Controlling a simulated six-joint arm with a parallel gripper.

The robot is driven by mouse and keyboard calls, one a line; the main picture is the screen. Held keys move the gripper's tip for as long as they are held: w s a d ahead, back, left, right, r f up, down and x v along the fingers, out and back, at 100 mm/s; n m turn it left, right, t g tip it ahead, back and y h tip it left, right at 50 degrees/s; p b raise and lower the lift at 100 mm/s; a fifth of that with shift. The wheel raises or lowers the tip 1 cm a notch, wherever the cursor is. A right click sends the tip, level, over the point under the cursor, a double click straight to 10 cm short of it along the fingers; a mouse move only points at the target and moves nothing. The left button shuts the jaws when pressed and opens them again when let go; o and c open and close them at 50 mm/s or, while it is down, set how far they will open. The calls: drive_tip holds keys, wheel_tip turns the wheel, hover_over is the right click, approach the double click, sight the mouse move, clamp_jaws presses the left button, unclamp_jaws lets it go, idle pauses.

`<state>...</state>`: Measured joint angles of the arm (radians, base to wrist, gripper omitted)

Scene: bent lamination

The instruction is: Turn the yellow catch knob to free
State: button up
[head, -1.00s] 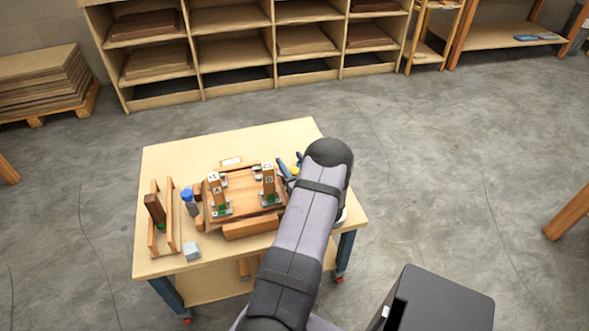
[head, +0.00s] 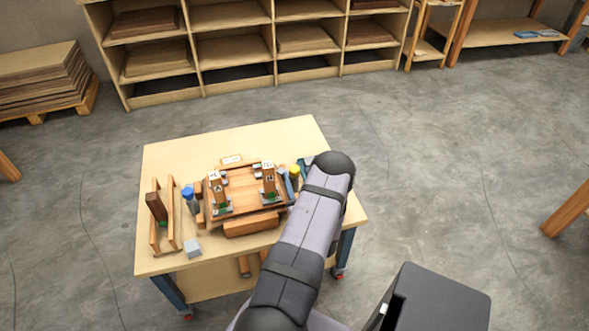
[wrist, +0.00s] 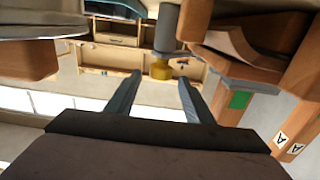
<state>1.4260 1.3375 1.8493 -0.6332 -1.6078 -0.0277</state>
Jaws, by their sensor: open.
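The yellow catch knob (head: 294,170) shows at the right of the wooden fixture (head: 243,185), beside my gripper. The knob's turn position is too small to read. In the head view my arm hides part of the bench's right side.
Two labelled wooden uprights stand on the fixture, close to my gripper. A blue-capped cylinder (head: 188,194) stands at its left. The bench's back left (head: 180,155) is clear.

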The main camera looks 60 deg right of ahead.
sight(296, 173)
drive_tip(key=shift+x, duration=2.05)
drive_tip(key=c, duration=1)
